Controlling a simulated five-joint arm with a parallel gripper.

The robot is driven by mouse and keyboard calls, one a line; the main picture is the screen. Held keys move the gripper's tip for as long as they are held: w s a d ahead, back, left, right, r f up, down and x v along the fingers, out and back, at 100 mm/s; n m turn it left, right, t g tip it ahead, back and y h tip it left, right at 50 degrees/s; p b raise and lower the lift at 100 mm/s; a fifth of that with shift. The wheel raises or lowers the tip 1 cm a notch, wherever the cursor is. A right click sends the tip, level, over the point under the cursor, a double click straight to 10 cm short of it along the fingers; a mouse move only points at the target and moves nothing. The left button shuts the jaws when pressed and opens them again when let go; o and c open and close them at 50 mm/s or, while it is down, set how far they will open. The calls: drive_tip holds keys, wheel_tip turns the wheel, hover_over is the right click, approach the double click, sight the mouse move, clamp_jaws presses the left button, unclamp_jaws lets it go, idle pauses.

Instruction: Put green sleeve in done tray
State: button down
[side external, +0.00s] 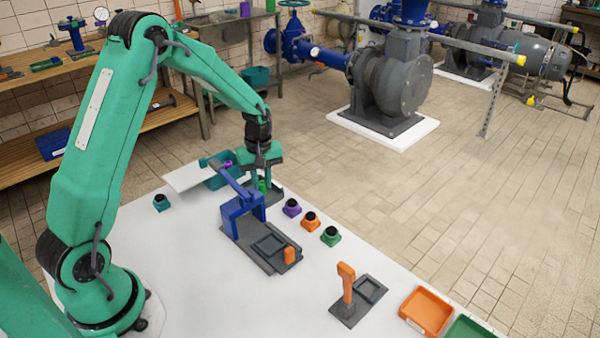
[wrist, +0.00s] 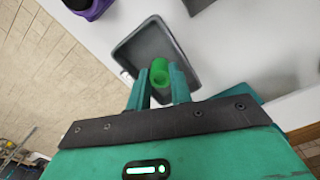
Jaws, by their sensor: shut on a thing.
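The green sleeve (wrist: 159,74), a short hollow cylinder, is between the two teal fingers of my gripper (wrist: 158,84) in the wrist view. My gripper is shut on it. In the side view the green sleeve (side external: 262,187) shows as a small bright patch under my gripper. A dark grey tray (wrist: 130,52) lies below the sleeve in the wrist view; I cannot tell whether the sleeve touches its floor. A teal tray (side external: 213,181) with a purple piece in it stands just left of my gripper. No label shows which tray is the done tray.
A blue fixture on a grey base (side external: 243,238) stands close in front of my gripper. Purple, orange and green blocks (side external: 331,236) with black tops are to the right. An orange post fixture (side external: 347,285), an orange tray (side external: 425,309) and a green tray (side external: 466,328) are nearer the front.

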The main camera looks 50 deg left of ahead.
sight(262, 183)
drive_tip(key=shift+f, duration=0.1)
drive_tip(key=c, duration=1.5)
unclamp_jaws()
drive_tip(key=shift+c, duration=0.2)
wheel_tip(262, 183, up, 12)
drive_tip(key=shift+r, duration=0.25)
